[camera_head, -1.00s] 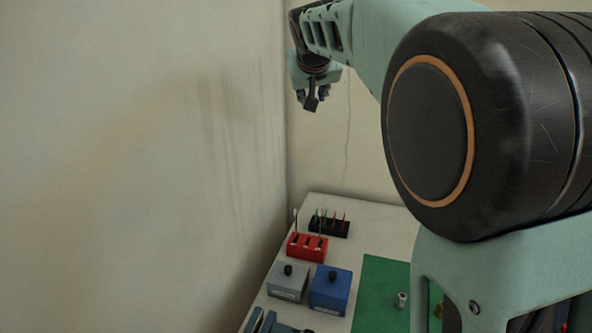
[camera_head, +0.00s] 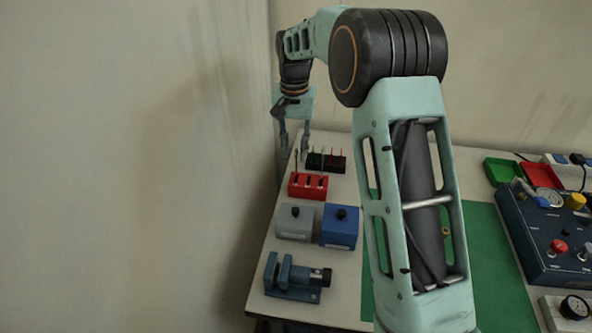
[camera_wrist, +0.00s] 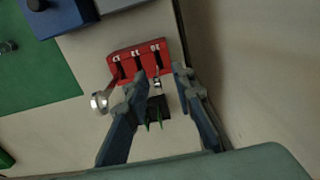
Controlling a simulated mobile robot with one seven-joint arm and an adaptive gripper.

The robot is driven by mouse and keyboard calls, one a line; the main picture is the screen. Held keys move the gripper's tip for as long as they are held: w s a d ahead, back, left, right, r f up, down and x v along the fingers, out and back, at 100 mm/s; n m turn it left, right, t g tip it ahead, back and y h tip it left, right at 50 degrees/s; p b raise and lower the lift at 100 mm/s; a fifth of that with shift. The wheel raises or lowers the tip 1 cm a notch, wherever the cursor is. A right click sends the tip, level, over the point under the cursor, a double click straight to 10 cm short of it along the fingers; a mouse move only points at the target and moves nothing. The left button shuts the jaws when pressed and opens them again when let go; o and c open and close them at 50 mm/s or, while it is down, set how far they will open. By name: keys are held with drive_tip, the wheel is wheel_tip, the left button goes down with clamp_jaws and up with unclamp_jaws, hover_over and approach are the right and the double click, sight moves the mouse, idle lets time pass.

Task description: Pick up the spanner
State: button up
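A red rack (camera_head: 308,194) with three numbered slots stands near the table's left edge; it also shows in the wrist view (camera_wrist: 128,57). One silver spanner (camera_wrist: 99,101) with a large ring end stands in an end slot. A smaller spanner (camera_wrist: 157,83) stands at the opposite end slot, appearing between my fingers in the wrist view. My gripper (camera_head: 294,152) is open and points down over the rack's far-left side; its spread fingers also show in the wrist view (camera_wrist: 160,73). I cannot tell whether a finger touches a spanner.
A black rack (camera_head: 336,163) with green and red tools stands just behind. A grey box (camera_head: 295,223), a blue box (camera_head: 340,228) and a vise (camera_head: 292,280) are in front. The wall is close on the left. A green mat (camera_head: 490,265) and a blue panel (camera_head: 540,235) lie right.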

drive_tip(key=shift+d+f+p, duration=0.2)
drive_tip(key=shift+f+p, duration=0.25)
drive_tip(key=shift+f, duration=3)
clamp_jaws()
